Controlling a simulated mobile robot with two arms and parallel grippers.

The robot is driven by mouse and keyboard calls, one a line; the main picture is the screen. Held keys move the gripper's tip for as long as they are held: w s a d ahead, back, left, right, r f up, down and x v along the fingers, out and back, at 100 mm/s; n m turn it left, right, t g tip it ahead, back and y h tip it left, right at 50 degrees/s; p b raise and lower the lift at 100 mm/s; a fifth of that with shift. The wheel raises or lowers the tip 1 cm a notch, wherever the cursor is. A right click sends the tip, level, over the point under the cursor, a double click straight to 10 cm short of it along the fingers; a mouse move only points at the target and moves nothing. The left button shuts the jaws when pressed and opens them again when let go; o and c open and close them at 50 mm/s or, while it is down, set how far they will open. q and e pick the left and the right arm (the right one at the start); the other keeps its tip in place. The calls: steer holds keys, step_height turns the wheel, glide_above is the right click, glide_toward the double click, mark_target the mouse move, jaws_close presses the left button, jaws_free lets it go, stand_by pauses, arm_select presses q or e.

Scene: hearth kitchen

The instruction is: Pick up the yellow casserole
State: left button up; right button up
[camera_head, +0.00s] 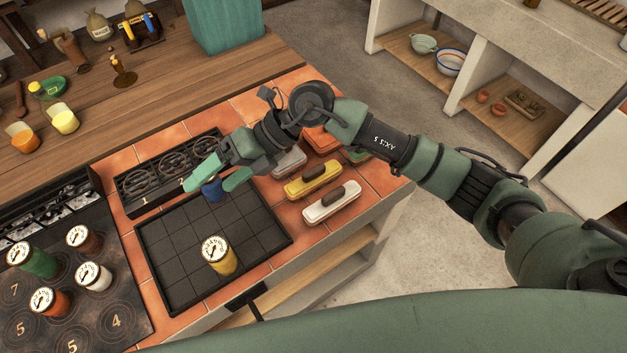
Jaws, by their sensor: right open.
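The yellow casserole (312,178), an oblong lidded dish with a brown handle, sits on the orange tiles at the counter's right end. A white dish of the same shape (332,205) is just in front of it, and a grey one (289,162) is just behind. My right gripper (208,183) is open above the back of the black gridded tray, left of the yellow casserole and apart from it. A blue canister (211,190) shows between its fingers, partly hidden; I cannot tell whether they touch it. My left gripper is not in view.
A yellow canister with a dial top (219,256) stands on the gridded tray (171,255). Orange (322,138) and green dishes lie under my right arm. Several dial-topped canisters stand on the dark stove (116,277) at left. A teal box (223,25) stands at the back.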

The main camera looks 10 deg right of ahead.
steer(key=w+d+f+t+h, duration=0.1)
steer(key=w+d+f+h, duration=0.25)
steer(key=d, duration=0.25)
steer(key=w+d+f+h, duration=0.2)
steer(key=d+h, duration=0.2)
steer(key=d, duration=0.2)
steer(key=h, duration=0.4)
glide_above(314, 169)
steer(key=shift+w+d+r+m+y, duration=0.15)
steer(key=shift+w+d+m+y, duration=0.15)
steer(key=shift+m, duration=0.1)
steer(key=f+p, duration=0.1)
steer(key=f, duration=0.1)
steer(key=f+p, duration=0.1)
steer(key=f, duration=0.1)
steer(key=f+p, duration=0.1)
steer(key=f, duration=0.2)
steer(key=shift+s+a, duration=0.3)
steer(key=shift+s, duration=0.1)
steer(key=shift+f, duration=0.2)
steer(key=shift+w, duration=0.1)
jaws_close()
